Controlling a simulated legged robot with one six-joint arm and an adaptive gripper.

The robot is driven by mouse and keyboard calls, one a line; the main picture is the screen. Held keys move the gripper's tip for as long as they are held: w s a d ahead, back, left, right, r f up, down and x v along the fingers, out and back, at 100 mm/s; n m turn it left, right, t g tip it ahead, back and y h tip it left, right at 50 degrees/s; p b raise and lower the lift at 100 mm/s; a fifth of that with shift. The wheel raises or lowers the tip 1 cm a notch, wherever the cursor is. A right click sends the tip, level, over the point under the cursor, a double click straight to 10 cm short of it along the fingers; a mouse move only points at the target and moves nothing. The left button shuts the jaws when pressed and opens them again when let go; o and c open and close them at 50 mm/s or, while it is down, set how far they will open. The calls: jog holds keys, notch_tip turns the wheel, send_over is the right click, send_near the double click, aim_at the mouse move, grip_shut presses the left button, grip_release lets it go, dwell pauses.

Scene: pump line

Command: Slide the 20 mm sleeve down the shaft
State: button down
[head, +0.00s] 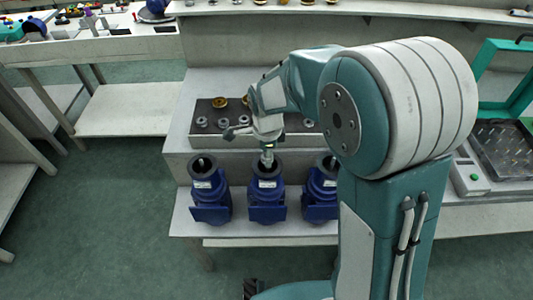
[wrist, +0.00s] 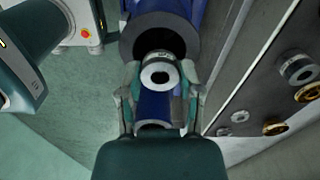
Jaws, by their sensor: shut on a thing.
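My gripper (head: 267,138) is shut on a small pale metal sleeve (wrist: 148,74), a ring with a dark hole. The sleeve also shows under the gripper in the head view (head: 267,156). It is over the dark round opening of the middle blue pump (head: 267,203), which stands upright. In the wrist view, the gripper's two fingers (wrist: 160,90) press the sleeve from both sides. The pump's grey rim (wrist: 130,42) shows behind it. The middle pump's shaft is not clearly visible, so I cannot tell whether the sleeve is around it.
A left blue pump (head: 211,203) and a right blue pump (head: 319,205) flank the middle one on the bench (head: 187,224). My arm partly covers the right side. A grey block (head: 222,140) behind carries several metal and brass rings. A black tray (head: 503,150) stands farther right.

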jog(key=shift+c, duration=0.9)
grip_release()
jog(key=shift+r, duration=0.1)
notch_tip(320, 180, up, 12)
jog(key=s+d+r+n+t, duration=0.2)
jog(key=s+d+n, duration=0.4)
jog(key=s+n, duration=0.2)
jog(key=s+d+r+n+t, duration=0.3)
jog(key=s+d+n, duration=0.3)
jog(key=s, duration=0.5)
jog(key=n, duration=0.2)
jog(key=shift+d+r+n+t, duration=0.2)
jog(key=shift+d+n+t, duration=0.1)
jog(key=shift+d+n, duration=0.1)
